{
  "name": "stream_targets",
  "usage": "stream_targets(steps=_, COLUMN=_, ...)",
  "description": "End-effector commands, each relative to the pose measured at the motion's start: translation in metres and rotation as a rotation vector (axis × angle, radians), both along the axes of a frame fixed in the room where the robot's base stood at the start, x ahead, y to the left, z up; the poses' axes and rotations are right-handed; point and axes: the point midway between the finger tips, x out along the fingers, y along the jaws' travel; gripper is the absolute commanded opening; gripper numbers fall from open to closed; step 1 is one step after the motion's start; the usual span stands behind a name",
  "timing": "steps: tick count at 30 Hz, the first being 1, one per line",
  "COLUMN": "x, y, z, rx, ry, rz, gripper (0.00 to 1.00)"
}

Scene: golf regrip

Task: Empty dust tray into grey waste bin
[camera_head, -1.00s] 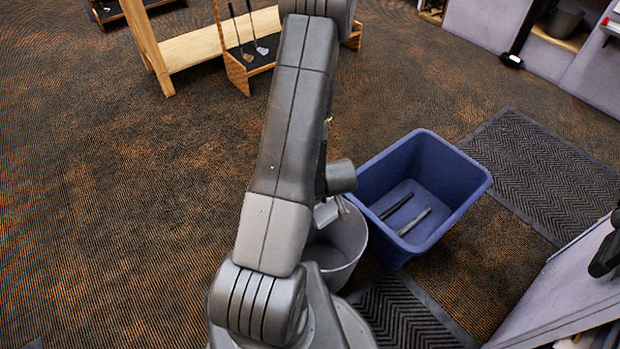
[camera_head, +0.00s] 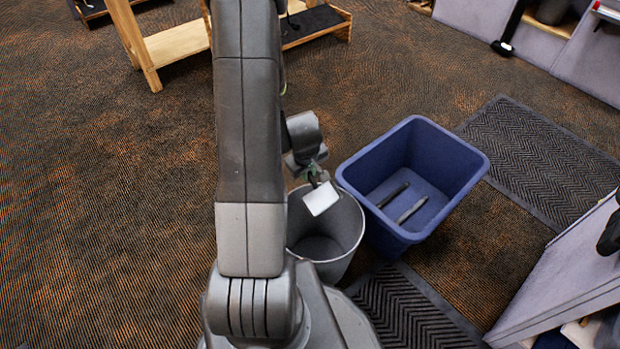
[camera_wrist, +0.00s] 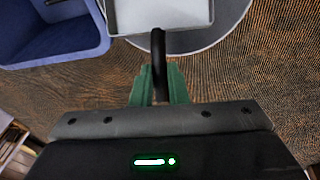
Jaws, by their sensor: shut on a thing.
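The dust tray (camera_head: 321,198) is small and pale grey-white. It hangs tilted over the mouth of the grey waste bin (camera_head: 344,268), near its upper rim. In the wrist view the tray (camera_wrist: 160,17) shows at the top with its black handle (camera_wrist: 158,55) running down between my green fingers. My gripper (camera_wrist: 159,78) is shut on that handle. In the head view my gripper (camera_head: 314,172) is small and partly hidden by my wrist. The bin's rim (camera_wrist: 212,42) curves below the tray in the wrist view. The part of the bin floor that shows is bare; I see no dust on the tray.
Dark mats (camera_head: 545,160) lie to the right. A wooden rack (camera_head: 176,44) is at the back. The carpet at left is clear.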

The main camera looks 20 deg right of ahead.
Motion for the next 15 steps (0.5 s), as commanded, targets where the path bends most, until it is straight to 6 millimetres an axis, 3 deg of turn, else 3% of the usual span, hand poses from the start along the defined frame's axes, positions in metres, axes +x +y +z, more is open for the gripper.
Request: stream_targets(steps=15, x=0.024, y=0.008, z=-0.025, rx=-0.127, ry=0.356, rz=0.002, gripper=0.00)
